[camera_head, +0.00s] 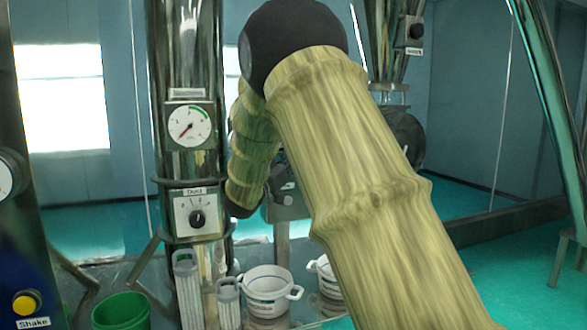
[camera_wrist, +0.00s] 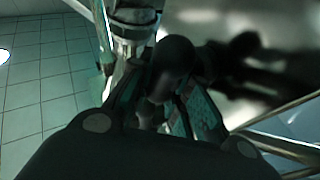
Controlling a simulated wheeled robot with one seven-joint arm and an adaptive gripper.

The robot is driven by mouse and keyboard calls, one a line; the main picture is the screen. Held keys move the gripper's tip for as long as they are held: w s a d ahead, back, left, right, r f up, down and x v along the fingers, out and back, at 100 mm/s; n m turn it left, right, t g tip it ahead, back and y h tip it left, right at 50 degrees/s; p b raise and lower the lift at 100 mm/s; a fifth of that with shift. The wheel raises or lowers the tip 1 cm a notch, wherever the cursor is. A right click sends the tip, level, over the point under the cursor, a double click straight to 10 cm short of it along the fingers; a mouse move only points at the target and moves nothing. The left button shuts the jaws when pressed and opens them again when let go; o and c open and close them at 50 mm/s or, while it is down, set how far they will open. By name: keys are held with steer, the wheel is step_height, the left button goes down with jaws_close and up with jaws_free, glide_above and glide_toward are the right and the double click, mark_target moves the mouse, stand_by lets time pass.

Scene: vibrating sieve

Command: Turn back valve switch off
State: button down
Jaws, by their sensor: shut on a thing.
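In the wrist view my gripper (camera_wrist: 160,104) reaches up from the bottom edge, with its two fingers around a dark, rounded handle (camera_wrist: 171,64). The handle looks like the valve switch, and the fingers are shut on it. Shadow hides the exact contact and the handle's lower part. Behind it is a shiny metal surface with a dark reflection. In the head view my arm crosses the middle and hides my gripper and the handle. Part of a grey fitting (camera_head: 286,206) shows beside the arm.
A metal column (camera_head: 187,100) bears a gauge (camera_head: 190,125) and a Dust dial (camera_head: 197,214). White pots (camera_head: 268,291) and a green bucket (camera_head: 121,312) stand below. A yellow Shake button (camera_head: 25,304) is at lower left. Metal tubes (camera_wrist: 282,147) lie close to my gripper at right.

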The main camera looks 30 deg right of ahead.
steer(key=n+t+b, duration=0.1)
steer(key=n+t+h+b, duration=0.1)
steer(key=b, duration=0.1)
steer(key=f+n+t+b, duration=0.1)
steer(key=shift+a+n+t+h, duration=0.3)
steer(key=shift+n+h, duration=0.1)
steer(key=n+t+b, duration=0.4)
steer(key=n+t, duration=0.1)
steer(key=shift+w+a+r+y, duration=0.1)
steer(key=shift+w+a+y, duration=0.1)
steer(key=shift+y, duration=0.1)
steer(key=shift+s+r+n+t+b, duration=0.1)
steer(key=shift+n+t+b, duration=0.2)
steer(key=shift+t, duration=0.2)
steer(key=c, duration=1.6)
jaws_free()
steer(key=shift+r, duration=0.1)
steer(key=v, duration=1.2)
